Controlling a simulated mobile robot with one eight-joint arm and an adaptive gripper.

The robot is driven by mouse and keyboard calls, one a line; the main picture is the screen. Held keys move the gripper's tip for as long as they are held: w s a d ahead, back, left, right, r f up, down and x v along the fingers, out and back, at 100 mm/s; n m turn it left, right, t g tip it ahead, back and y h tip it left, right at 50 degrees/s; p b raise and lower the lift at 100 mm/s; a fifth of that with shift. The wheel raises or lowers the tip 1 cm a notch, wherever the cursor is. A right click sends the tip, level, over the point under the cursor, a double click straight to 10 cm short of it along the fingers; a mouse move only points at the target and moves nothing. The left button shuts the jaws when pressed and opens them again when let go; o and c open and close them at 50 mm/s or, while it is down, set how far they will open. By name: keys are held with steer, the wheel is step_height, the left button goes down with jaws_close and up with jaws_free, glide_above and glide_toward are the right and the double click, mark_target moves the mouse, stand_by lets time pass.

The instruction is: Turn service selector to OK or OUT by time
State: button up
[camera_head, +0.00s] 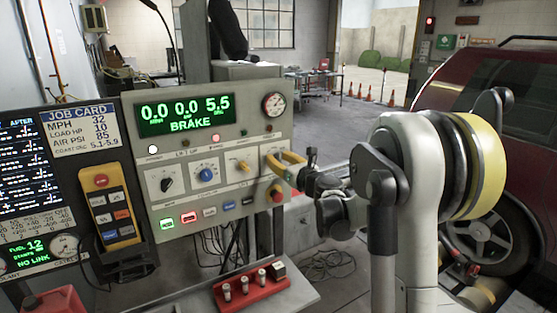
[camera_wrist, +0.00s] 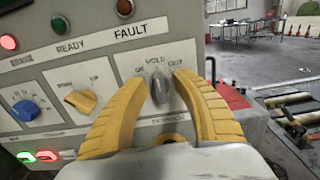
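The service selector (camera_wrist: 160,88) is a grey knob on a white plate marked OK, HOLD and OUT. Its pointer looks roughly upright, toward HOLD. My gripper (camera_wrist: 160,84) has its two yellow fingers spread, one on each side of the knob, with narrow gaps that look clear; contact is hard to judge. In the head view my gripper (camera_head: 287,167) is at the console's right end and hides the selector. The console display (camera_head: 187,111) reads 0.0, 0.0, 5.5 and BRAKE. The job card (camera_head: 80,127) lists 32 MPH, 10 HP, 85 PSI and coast seconds 5.1-5.9.
A yellow knob (camera_wrist: 80,101) and a blue knob (camera_wrist: 26,109) sit left of the selector. A red stop button (camera_head: 277,194) lies just below my gripper. A yellow pendant (camera_head: 110,212) hangs at left. A red car (camera_head: 503,120) stands at right.

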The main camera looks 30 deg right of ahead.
steer(key=c, duration=0.7)
jaws_close()
steer(key=shift+s+r, duration=0.1)
steer(key=shift+n, duration=0.3)
steer(key=n, duration=0.3)
steer(key=shift+a+n, duration=0.15)
steer(key=shift+n, duration=1.95)
